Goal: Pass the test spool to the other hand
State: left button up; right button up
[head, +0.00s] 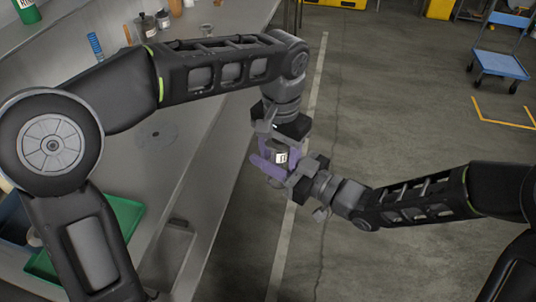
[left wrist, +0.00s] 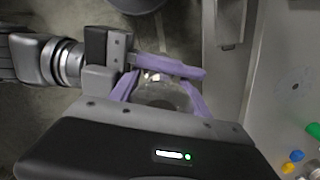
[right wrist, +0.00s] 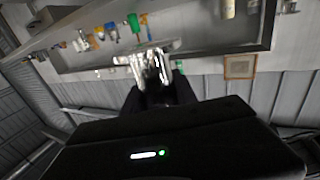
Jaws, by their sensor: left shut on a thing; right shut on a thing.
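The test spool (head: 280,157) is a small pale piece with a dark mark, held in the air between my two grippers in the head view. My left gripper (head: 277,150) comes down on it from above and is shut on it. My right gripper (head: 275,165) reaches in from the right and is also shut on it. In the left wrist view the spool (left wrist: 160,90) looks round and greyish between purple fingers, partly covered by a crossing finger. In the right wrist view the spool (right wrist: 152,68) is bright and shiny above dark, shadowed fingers.
A long grey bench (head: 200,150) runs along the left, with bottles and a blue spring-like item (head: 95,45) at its back. A green tray (head: 120,225) lies at its near end. A blue cart (head: 500,65) stands far right. The floor around the grippers is clear.

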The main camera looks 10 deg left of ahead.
grip_shut()
pick_arm(q)
jog(key=o, duration=1.6)
jog(key=shift+o, duration=0.2)
jog(key=shift+d, duration=0.1)
jog(key=shift+s+d, duration=0.1)
pick_arm(e)
jog(key=shift+r, duration=0.1)
